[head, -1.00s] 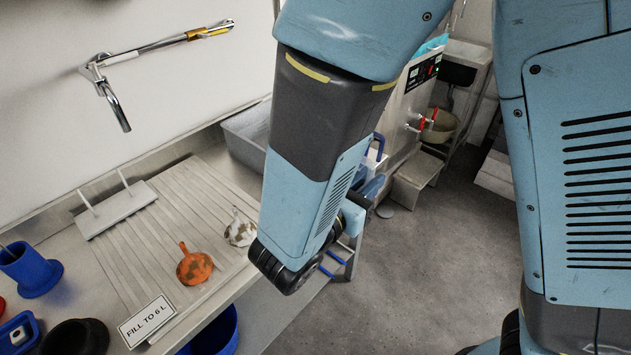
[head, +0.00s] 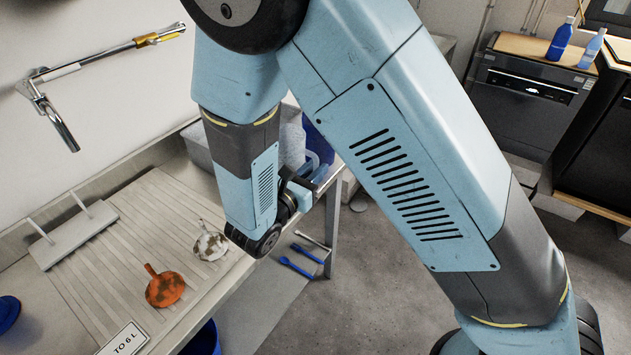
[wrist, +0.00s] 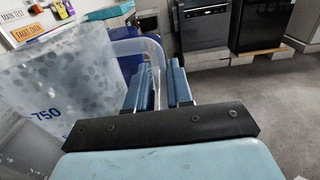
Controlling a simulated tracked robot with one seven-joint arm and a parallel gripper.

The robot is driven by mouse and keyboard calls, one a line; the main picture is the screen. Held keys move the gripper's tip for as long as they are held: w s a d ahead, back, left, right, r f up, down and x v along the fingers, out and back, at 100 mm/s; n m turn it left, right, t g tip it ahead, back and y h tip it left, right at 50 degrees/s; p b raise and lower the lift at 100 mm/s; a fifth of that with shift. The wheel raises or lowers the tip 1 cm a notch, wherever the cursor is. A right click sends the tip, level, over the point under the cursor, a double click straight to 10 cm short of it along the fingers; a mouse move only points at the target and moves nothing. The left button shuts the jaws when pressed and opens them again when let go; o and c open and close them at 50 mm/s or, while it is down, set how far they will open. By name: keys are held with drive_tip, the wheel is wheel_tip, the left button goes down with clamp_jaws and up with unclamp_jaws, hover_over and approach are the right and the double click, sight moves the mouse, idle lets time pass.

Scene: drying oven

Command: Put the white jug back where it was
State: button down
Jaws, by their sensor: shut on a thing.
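My gripper (head: 310,178) is at the end of the draining counter, partly hidden by my arm in the head view. In the wrist view my gripper (wrist: 161,88) has its two blue fingers closed around a narrow pale part.
A large translucent container marked 750 (wrist: 62,85) stands close left of the fingers. A grey tub (head: 197,148) is at the counter's back. Open floor (head: 365,270) lies right.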

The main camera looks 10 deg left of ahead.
drive_tip(key=shift+w+a+f, duration=0.1)
drive_tip(key=shift+w+f, duration=0.1)
drive_tip(key=shift+f, duration=0.55)
drive_tip(key=shift+w+a+f, duration=0.1)
drive_tip(key=shift+w+f, duration=0.05)
drive_tip(key=shift+f, duration=0.55)
drive_tip(key=shift+w+a+f, duration=0.1)
drive_tip(key=shift+w+f, duration=0.1)
drive_tip(key=shift+f, duration=0.55)
drive_tip(key=c, duration=1)
unclamp_jaws()
drive_tip(key=shift+f, duration=0.15)
drive_tip(key=v, duration=1.2)
